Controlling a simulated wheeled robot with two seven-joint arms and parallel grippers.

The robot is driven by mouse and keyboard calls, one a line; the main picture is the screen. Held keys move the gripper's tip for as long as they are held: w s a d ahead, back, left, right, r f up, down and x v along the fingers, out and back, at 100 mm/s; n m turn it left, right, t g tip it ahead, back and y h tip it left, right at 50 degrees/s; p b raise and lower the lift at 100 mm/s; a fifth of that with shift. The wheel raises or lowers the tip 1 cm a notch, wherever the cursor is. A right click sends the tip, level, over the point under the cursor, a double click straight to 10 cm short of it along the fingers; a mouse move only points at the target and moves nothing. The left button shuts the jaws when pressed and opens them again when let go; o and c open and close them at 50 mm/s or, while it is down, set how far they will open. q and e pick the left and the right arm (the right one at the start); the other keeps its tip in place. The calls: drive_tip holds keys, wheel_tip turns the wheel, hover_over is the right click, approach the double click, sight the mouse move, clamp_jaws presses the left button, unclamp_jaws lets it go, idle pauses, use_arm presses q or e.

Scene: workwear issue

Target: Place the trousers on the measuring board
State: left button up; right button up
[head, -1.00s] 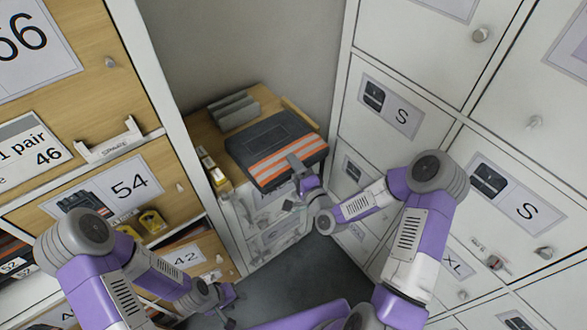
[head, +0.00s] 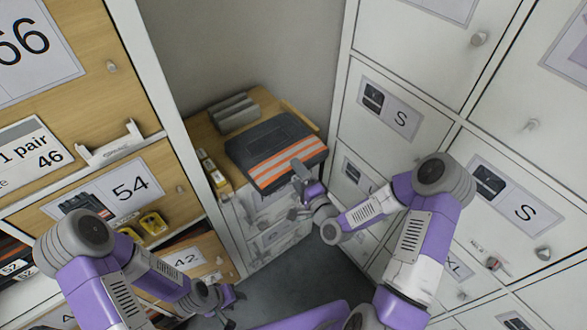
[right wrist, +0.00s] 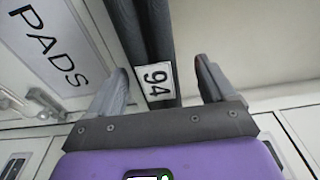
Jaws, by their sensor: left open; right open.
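The folded trousers (head: 262,142), dark grey with orange and pale stripes, lie flat on the wooden top of a low cabinet in the head view. A wooden strip (head: 297,108) shows behind them; I cannot tell whether it is the measuring board. My right gripper (head: 297,190) is open at their front edge. In the right wrist view, the dark folded edge (right wrist: 152,30) with a "94" tag (right wrist: 157,80) appears between the open fingers (right wrist: 160,76), which do not close on it. My left gripper (head: 236,306) is open and empty, low and away from the trousers.
A grey slotted block (head: 234,112) stands behind the trousers. Small yellow and white items (head: 213,172) line the top's left edge. Numbered wooden drawers (head: 120,190) rise at left, white lockers (head: 420,95) at right. Grey floor (head: 305,270) lies clear below.

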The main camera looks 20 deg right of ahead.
drive_tip(key=p+v, duration=0.2)
drive_tip(key=v, duration=0.7)
drive_tip(key=s+a+f+n+g+y, duration=0.1)
drive_tip(key=s+a+f+n+g, duration=0.3)
drive_tip(key=f, duration=0.3)
drive_tip(key=s+a+f+n+g, duration=0.1)
drive_tip(key=a+f+n+g, duration=0.3)
drive_tip(key=f+g, duration=0.25)
drive_tip(key=s+a+f+n+g, duration=0.2)
drive_tip(key=s+f+n+g, duration=0.2)
drive_tip(key=s, duration=0.6)
drive_tip(key=f+g, duration=0.1)
drive_tip(key=g, duration=0.1)
drive_tip(key=shift+s+f+n+g+h, duration=0.2)
drive_tip(key=shift+s+n+g+h, duration=0.15)
drive_tip(key=shift+s+n+h, duration=0.05)
drive_tip(key=shift+a, duration=0.1)
